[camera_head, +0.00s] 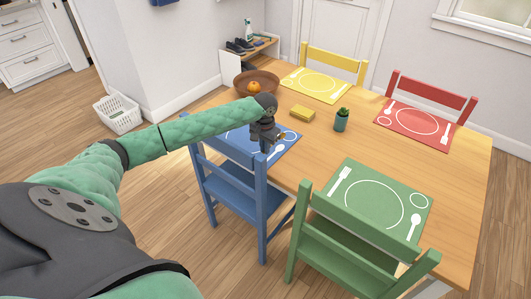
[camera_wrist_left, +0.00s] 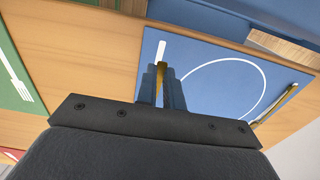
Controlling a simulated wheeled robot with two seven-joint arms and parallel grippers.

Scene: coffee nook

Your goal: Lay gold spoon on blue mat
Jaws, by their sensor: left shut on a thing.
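The blue mat (camera_head: 289,147) lies on the near left side of the table, with a printed white plate outline, ring and spoon. My left gripper (camera_head: 266,145) is over this mat, near the printed spoon. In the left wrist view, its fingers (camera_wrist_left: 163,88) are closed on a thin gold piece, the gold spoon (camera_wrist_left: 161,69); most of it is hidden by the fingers. The blue mat (camera_wrist_left: 205,65) is just beyond the fingertips; I cannot tell if the spoon touches it. My right gripper is out of view.
A gold utensil (camera_wrist_left: 278,99) lies at the mat's right edge in the wrist view. A blue chair (camera_head: 236,178) stands close below my arm. A wooden bowl (camera_head: 242,85), yellow block (camera_head: 302,114) and potted plant (camera_head: 341,124) stand on the table. A green mat (camera_head: 375,197) lies right.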

